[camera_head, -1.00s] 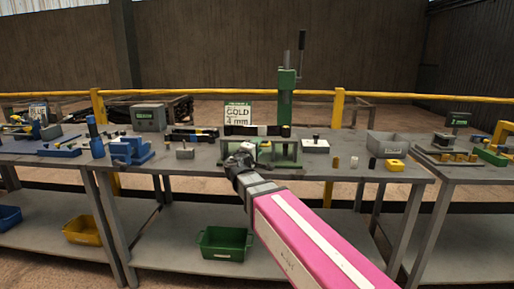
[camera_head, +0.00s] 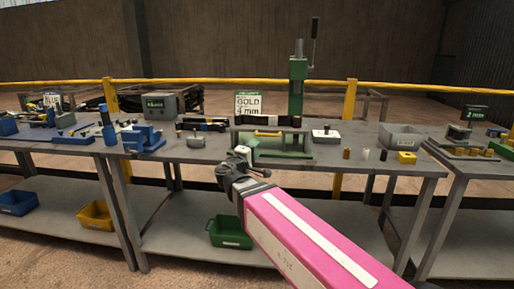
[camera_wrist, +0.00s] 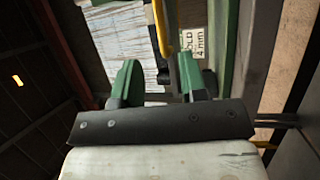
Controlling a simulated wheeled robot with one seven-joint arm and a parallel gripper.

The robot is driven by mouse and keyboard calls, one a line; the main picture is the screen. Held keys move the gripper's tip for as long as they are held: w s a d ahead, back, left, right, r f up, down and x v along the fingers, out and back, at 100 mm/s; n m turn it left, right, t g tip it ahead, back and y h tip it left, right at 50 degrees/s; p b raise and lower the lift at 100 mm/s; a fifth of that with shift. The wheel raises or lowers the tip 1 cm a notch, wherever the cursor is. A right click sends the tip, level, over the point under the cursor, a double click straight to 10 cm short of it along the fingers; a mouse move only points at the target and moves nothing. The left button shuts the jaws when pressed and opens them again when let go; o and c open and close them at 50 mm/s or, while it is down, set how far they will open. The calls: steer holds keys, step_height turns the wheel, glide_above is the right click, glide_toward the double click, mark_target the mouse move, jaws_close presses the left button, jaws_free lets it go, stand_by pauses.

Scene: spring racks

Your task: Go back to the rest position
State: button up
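My gripper (camera_head: 243,153) is in front of the middle table's front edge, below and left of the green press fixture (camera_head: 284,148). My pink arm reaches in from the lower right. A yellow bar (camera_head: 268,134) lies across the front of the fixture. The green press column (camera_head: 298,85) with its dark lever rises behind it. A sign reading GOLD 4 mm (camera_head: 248,103) stands behind the table; it also shows in the wrist view (camera_wrist: 194,42).
On the middle table are a blue fixture (camera_head: 142,138), a white block with a knob (camera_head: 326,135), a grey bin (camera_head: 401,139) and a yellow block (camera_head: 407,158). A green bin (camera_head: 230,232) and a yellow bin (camera_head: 95,215) sit on lower shelves. A yellow rail runs behind.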

steer(key=d+f+m+g, duration=0.1)
steer(key=d+f, duration=0.2)
steer(key=w+d+f+m+g, duration=0.1)
steer(key=d+f+g, duration=0.1)
steer(key=d+f, duration=0.1)
steer(key=w+d+f+m+g, duration=0.1)
steer(key=d+f+g, duration=0.1)
steer(key=d+f, duration=0.2)
steer(key=shift+w+d+h, duration=0.1)
steer(key=shift+h, duration=0.3)
steer(key=s+d+f+m+g+y, duration=0.3)
steer(key=d+f, duration=0.3)
steer(key=f, duration=0.3)
steer(key=s+d+f+m+g+y, duration=0.3)
steer(key=s+d+f+g, duration=0.1)
steer(key=f, duration=0.4)
steer(key=s+d+f+m+g+y, duration=0.3)
steer(key=d+f+g, duration=0.3)
steer(key=d+f, duration=0.2)
steer(key=shift+s+f, duration=0.4)
steer(key=shift+f, duration=0.45)
